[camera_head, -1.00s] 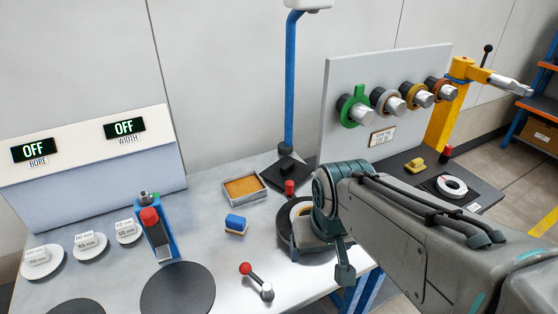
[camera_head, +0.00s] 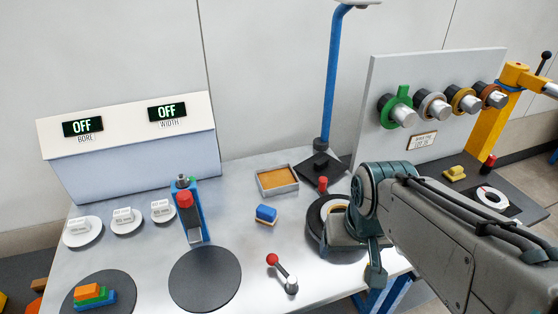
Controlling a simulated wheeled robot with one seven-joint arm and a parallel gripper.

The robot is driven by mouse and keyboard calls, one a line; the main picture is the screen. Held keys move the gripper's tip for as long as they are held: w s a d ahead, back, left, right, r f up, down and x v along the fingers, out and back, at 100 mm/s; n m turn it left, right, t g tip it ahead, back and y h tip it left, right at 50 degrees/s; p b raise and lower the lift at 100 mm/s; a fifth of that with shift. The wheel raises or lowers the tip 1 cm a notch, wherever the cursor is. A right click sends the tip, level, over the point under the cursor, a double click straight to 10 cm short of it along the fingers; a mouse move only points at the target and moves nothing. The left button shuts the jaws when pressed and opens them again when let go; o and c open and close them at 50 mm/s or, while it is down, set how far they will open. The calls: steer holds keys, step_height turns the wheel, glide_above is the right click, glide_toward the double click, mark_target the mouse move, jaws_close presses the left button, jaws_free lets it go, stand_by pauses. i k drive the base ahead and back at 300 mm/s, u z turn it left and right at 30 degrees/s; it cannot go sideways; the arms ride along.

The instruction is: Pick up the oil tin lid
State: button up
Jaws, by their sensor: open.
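No piece in view can be surely told as the oil tin lid. A shallow open metal tin or tray (camera_head: 277,180) with an amber inside lies at the back middle of the grey bench. My gripper (camera_head: 362,262) hangs at the bench's right front, with a dark teal finger showing and the rest partly hidden by my wrist. It is open and I see nothing held in it. It is over or beside a dark round stand with a pale ring (camera_head: 334,208), part of which my arm hides.
A blue block (camera_head: 266,214) and a red-knobbed lever (camera_head: 282,273) stand left of my gripper. A small red cylinder (camera_head: 323,184) is behind it. Coloured blocks (camera_head: 93,292) stack on a dark disc at lower left. A blue post (camera_head: 331,85) rises behind.

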mark_target(321, 164)
steer(key=k, duration=1)
steer(key=z, duration=1.5)
steer(key=i, duration=1.25)
steer(key=u, duration=2)
steer(key=i, duration=0.5)
steer(key=u, duration=0.05)
